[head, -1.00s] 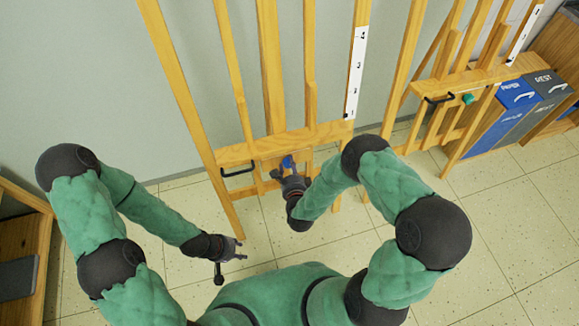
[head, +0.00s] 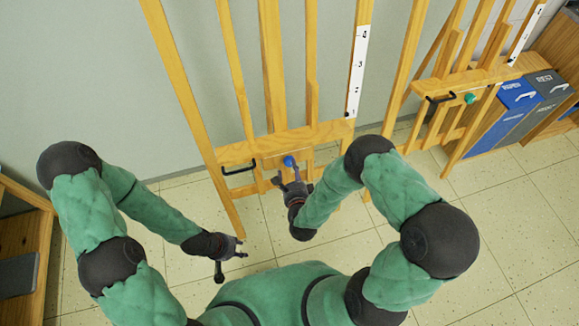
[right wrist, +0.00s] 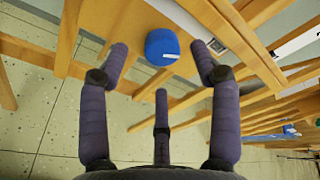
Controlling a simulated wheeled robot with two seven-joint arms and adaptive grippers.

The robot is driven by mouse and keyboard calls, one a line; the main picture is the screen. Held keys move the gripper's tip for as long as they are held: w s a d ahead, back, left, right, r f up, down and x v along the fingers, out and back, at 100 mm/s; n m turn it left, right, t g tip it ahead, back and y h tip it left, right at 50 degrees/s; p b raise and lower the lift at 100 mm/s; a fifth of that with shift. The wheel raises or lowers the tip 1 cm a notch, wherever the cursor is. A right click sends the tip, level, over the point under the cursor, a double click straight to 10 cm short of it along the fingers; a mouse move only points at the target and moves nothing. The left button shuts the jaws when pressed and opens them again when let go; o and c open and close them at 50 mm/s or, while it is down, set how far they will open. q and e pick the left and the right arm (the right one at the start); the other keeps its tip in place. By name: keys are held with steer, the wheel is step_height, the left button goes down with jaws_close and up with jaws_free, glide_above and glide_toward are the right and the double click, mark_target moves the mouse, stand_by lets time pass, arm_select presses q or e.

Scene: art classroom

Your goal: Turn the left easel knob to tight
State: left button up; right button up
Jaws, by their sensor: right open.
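The left easel's knob (head: 289,161) is blue and sits on the front of the wooden crossbar of the left easel (head: 235,155). My right gripper (head: 292,178) is open and empty just in front of and below the knob. In the right wrist view the knob (right wrist: 162,42) shows ahead, between and beyond the spread fingers (right wrist: 161,70), apart from them. A short white mark shows on its lower right edge. The words or settings around it cannot be read. My left gripper (head: 242,248) is low over the floor, left of the right one, with its fingers apart and empty.
A black handle (head: 239,168) is on the crossbar left of the knob. A second easel (head: 470,78) with a teal knob (head: 469,98) stands right. Blue and grey bins (head: 517,95) are beyond it. A wooden cabinet (head: 20,235) is at left. The tiled floor between is clear.

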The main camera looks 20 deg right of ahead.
steer(key=d+v, duration=0.1)
steer(key=v, duration=0.7)
steer(key=shift+s+a, duration=0.25)
steer(key=shift+a, duration=0.3)
step_height(320, 180, down, 7)
steer(key=a+n+g+y, duration=0.2)
steer(key=n+g+y, duration=0.1)
steer(key=n+g, duration=0.55)
steer(key=s+a+f+n+g+y+p, duration=0.1)
steer(key=s+n+g, duration=0.4)
steer(key=s+n, duration=0.6)
step_height(320, 180, down, 2)
steer(key=shift+f+n+g+y, duration=0.1)
steer(key=shift+n+g+y, duration=0.25)
steer(key=shift+n+y, duration=0.35)
